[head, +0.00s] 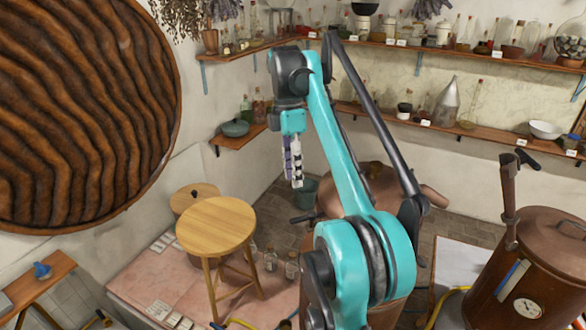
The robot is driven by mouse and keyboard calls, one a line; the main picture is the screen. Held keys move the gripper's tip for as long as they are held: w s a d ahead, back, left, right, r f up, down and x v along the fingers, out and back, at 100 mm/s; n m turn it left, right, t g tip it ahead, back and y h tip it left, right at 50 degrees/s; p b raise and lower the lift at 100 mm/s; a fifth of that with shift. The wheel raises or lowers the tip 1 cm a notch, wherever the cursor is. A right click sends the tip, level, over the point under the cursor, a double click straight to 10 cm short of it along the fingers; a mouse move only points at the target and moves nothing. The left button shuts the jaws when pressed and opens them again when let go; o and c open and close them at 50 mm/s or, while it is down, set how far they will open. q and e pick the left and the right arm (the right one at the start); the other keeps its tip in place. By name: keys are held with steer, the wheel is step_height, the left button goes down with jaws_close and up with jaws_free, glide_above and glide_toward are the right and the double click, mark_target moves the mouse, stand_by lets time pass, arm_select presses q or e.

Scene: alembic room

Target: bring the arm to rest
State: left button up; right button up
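My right arm (338,150) is teal and dark grey and rises through the middle of the head view, bent at a high elbow. My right gripper (293,182) hangs from its end and points down. Its two fingers look close together, seen at a slant, so I cannot tell whether they are open or shut. I see nothing held between them. The gripper appears in front of the back corner of the room, clear of the shelves in the picture. My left gripper is not in view.
A round wooden stool (215,226) stands at lower left on a pink slab (150,285). A copper vessel with a gauge (535,270) is at right. Another copper vessel (372,182) is behind my arm. Wall shelves (460,130) hold bottles and jars. A large ridged brown disc (85,110) fills upper left.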

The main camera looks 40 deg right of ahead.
steer(key=shift+r, duration=0.5)
steer(key=s+a+f+m+t+b, duration=0.3)
steer(key=f+b, duration=0.9)
steer(key=f, duration=0.8)
steer(key=s+a+f+m+t+b, duration=0.3)
steer(key=a+f+b, duration=0.7)
steer(key=f, duration=1)
steer(key=s+a+f+m+t+b, duration=0.3)
steer(key=s+a+f+m+b, duration=0.3)
steer(key=f+b, duration=0.7)
step_height(320, 180, down, 7)
steer(key=a+m, duration=0.1)
steer(key=m, duration=0.1)
steer(key=shift+s+a+m+h+b, duration=0.15)
steer(key=shift+s+m+h+b, duration=0.15)
steer(key=shift+s+b, duration=0.05)
